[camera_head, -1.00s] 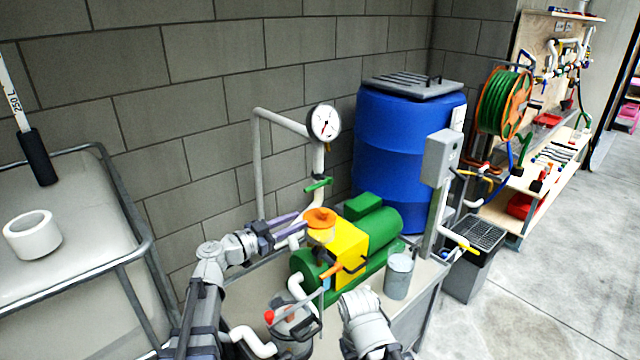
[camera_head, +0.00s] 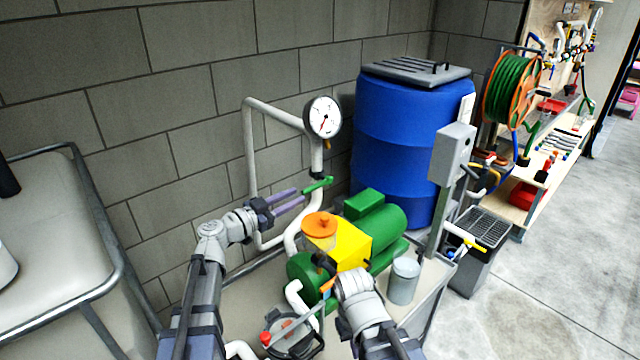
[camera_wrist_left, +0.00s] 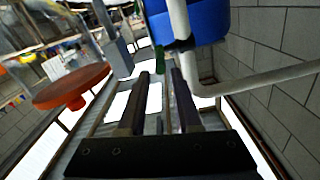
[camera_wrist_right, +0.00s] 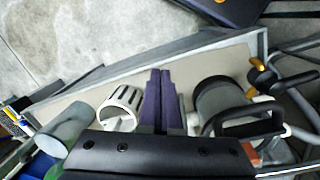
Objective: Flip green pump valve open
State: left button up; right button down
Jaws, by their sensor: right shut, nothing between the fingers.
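The green valve handle (camera_head: 318,185) sits on the white pipe below the round pressure gauge (camera_head: 323,117). It also shows in the left wrist view (camera_wrist_left: 158,54), just beyond the fingertips. My left gripper (camera_head: 301,195) is open, its two purple fingers pointing at the handle from the left, with a gap between them and nothing held. The green pump (camera_head: 384,226) with its yellow block (camera_head: 345,247) stands below and to the right. My right gripper (camera_wrist_right: 160,74) is shut and empty; in the head view it is low in front of the pump, its fingers partly hidden.
An orange cap (camera_head: 319,224) sits just below my left gripper. A blue barrel (camera_head: 402,145) stands behind the pump. The white pipe frame (camera_head: 250,170) rises close to the wall. A grey bucket (camera_head: 404,281) stands right of my right arm.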

aim_at(320, 184)
pick_arm(q)
jog(key=x, duration=1)
jog(key=shift+d, duration=0.1)
grip_shut()
dwell(1.2)
